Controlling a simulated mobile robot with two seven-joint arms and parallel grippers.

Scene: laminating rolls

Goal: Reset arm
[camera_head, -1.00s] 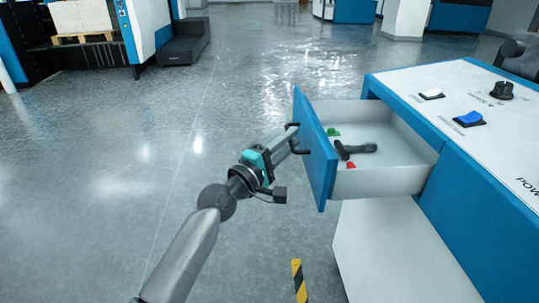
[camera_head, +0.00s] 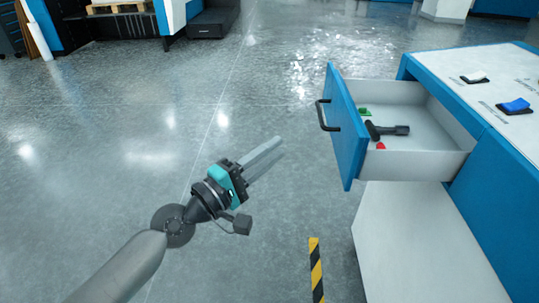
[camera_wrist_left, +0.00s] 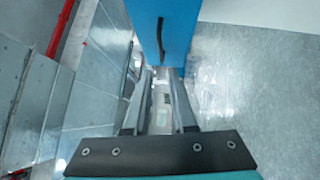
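My left gripper (camera_head: 279,146) is out over the floor, left of the open drawer (camera_head: 349,125), clear of its black handle (camera_head: 324,115). Its two grey fingers stand apart with nothing between them; the gap also shows in the left wrist view (camera_wrist_left: 160,78). In that view the blue drawer front (camera_wrist_left: 180,18) with its handle (camera_wrist_left: 160,40) lies ahead of the fingers. My left arm reaches in from the lower left. My right gripper is not in view.
The drawer juts from a blue and white machine (camera_head: 440,76) at the right. It holds a black tool (camera_head: 388,131), a green piece (camera_head: 365,112) and a red piece (camera_head: 380,146). A yellow-black floor strip (camera_head: 316,268) lies below. The floor at left is free.

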